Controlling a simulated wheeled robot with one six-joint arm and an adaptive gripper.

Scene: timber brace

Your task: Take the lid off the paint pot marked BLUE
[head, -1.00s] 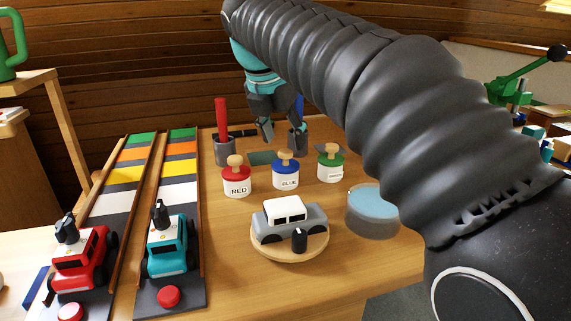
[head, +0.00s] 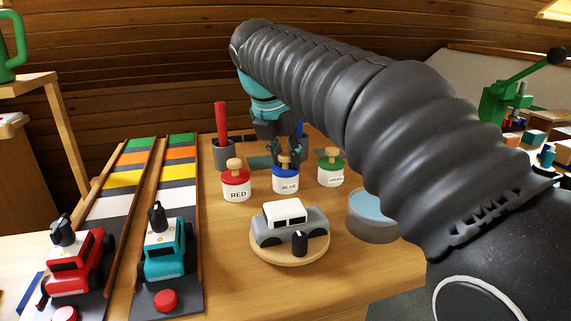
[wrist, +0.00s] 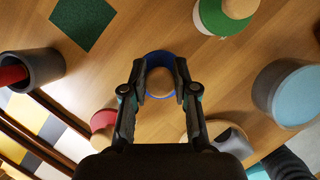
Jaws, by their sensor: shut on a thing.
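The paint pot marked BLUE (head: 285,183) stands on the wooden table between the other two pots, white with a blue lid (head: 287,171) and a wooden knob. My gripper (head: 287,158) is lowered over it and is shut on the knob. In the wrist view the knob (wrist: 160,82) sits between the two fingertips (wrist: 160,92), with the blue lid's rim around it. The lid appears to rest on the pot. The fingers partly hide the knob in the head view.
The RED pot (head: 236,186) stands close on the left and the GREEN pot (head: 331,172) on the right. A toy car on a round wooden base (head: 290,250) is in front. A grey tub with a light blue top (head: 372,213) stands at right. Ramps with toy trucks are at left.

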